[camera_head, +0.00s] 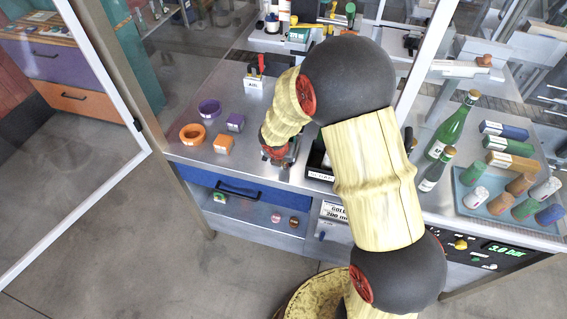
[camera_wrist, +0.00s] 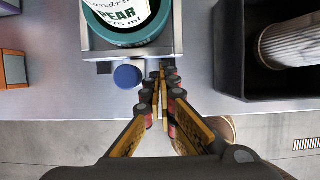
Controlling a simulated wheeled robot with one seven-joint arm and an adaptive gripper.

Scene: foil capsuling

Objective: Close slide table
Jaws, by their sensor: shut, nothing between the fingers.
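In the wrist view, a grey metal slide (camera_wrist: 100,52) stands at the worktop's front edge and carries a round teal-rimmed item (camera_wrist: 125,38) labelled "PEAR". A blue round knob (camera_wrist: 127,76) sits at its front. My gripper (camera_wrist: 162,72) is shut and empty, its fingertips just right of the knob and close to the slide's front; I cannot tell if they touch it. In the head view my gripper (camera_head: 279,158) is low over the front of the worktop, and my arm hides most of the slide.
A dark bin (camera_wrist: 270,103) with a ribbed cylinder stands to the right. Green bottles (camera_head: 452,125) and a blue tray (camera_head: 468,203) of capsules stand right. A blue drawer (camera_head: 200,180) is below.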

